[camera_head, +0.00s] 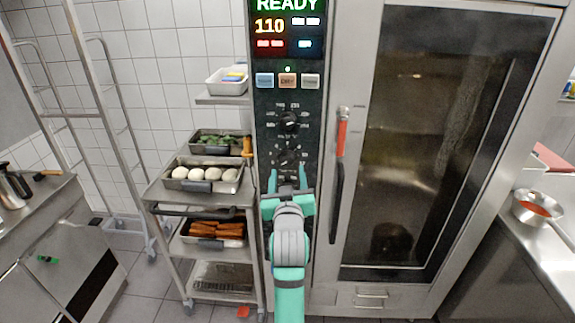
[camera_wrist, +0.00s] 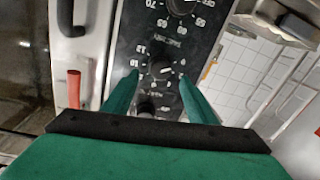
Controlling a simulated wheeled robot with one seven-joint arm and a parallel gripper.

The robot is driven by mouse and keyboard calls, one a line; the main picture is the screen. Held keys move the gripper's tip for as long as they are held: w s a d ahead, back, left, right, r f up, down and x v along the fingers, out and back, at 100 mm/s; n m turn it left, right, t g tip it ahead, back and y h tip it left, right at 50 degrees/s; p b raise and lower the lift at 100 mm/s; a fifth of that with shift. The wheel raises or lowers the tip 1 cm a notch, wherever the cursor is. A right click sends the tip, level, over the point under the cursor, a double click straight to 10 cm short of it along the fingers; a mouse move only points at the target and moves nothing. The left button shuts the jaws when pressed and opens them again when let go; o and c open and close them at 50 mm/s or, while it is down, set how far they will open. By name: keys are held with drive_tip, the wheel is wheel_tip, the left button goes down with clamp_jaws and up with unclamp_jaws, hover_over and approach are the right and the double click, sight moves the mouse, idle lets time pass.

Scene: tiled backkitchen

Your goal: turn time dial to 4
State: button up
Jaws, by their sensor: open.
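The oven's dark control panel (camera_head: 287,103) carries black round dials in a vertical row. The upper dial (camera_head: 288,121) and the middle dial (camera_head: 288,155) show in the head view; a lower one is hidden behind my gripper there. The wrist view is upside down. It shows the middle dial (camera_wrist: 160,68), another dial (camera_wrist: 182,5) at the top edge and one (camera_wrist: 147,108) further down. I cannot read which is the time dial or its setting. My gripper (camera_head: 288,171) is open, its green fingertips (camera_wrist: 158,80) on either side of the middle dial, contact unclear.
The oven door handle (camera_head: 337,185), with a red upper part (camera_head: 342,133), stands close right of my gripper. The display (camera_head: 288,28) reads READY and 110. A trolley (camera_head: 160,190) with food trays is close on the left. A pan (camera_head: 532,208) stands on the right counter.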

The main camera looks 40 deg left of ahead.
sight(287, 163)
drive_tip(key=shift+x, duration=3.1)
drive_tip(key=c, duration=1)
